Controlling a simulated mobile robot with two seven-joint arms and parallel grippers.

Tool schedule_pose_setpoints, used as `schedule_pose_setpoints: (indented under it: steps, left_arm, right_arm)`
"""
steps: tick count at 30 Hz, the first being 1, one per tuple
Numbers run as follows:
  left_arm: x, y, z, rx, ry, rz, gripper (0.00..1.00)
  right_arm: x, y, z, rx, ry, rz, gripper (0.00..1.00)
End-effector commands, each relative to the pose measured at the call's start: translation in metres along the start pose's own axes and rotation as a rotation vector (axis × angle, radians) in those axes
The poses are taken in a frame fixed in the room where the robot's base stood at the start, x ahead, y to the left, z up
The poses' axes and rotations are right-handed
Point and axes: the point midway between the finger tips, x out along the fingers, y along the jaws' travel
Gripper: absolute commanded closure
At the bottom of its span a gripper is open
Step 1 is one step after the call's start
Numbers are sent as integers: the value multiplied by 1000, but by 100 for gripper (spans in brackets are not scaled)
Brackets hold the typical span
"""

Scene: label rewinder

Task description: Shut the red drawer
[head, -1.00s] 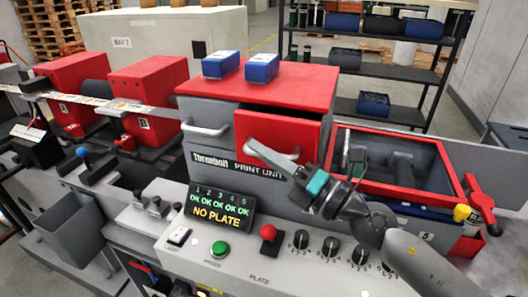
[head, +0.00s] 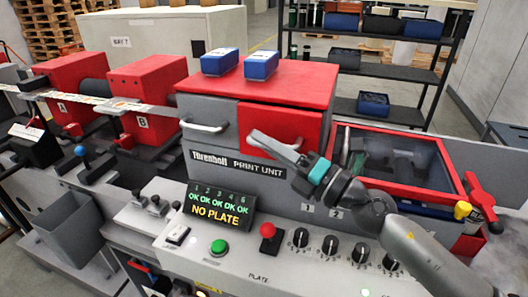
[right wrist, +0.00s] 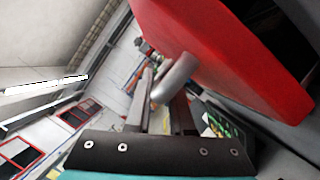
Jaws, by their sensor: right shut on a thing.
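The red drawer (head: 278,128) is in the front of the print unit, below its red top. In the right wrist view the handle (right wrist: 175,80) lies between the fingers, next to the drawer's red front (right wrist: 215,50). The gripper partly hides the handle in the head view. My left gripper is not in view.
Two blue boxes (head: 220,61) (head: 261,65) sit on the red top. A grey drawer front (head: 208,125) is to the left. A control panel with a display (head: 219,206) and a red knob (head: 267,230) lies below. A red-framed bay (head: 400,187) is to the right.

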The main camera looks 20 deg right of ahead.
Motion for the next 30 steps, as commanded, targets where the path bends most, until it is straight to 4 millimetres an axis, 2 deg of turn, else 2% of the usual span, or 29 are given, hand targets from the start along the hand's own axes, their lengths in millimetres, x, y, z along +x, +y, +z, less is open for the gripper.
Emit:
schedule_pose_setpoints:
  steps: [3,13,14,21,30]
  left_arm:
    - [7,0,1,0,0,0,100]
    - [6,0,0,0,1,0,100]
    - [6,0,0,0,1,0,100]
    - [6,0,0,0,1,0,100]
    - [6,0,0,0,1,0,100]
  right_arm:
    - [5,-3,13,-4,-9,11,100]
    - [6,-4,18,-1,-12,11,100]
    - [6,-4,18,-1,-12,11,79]
    - [6,-5,17,-2,-9,8,53]
    - [5,-8,15,0,-4,3,53]
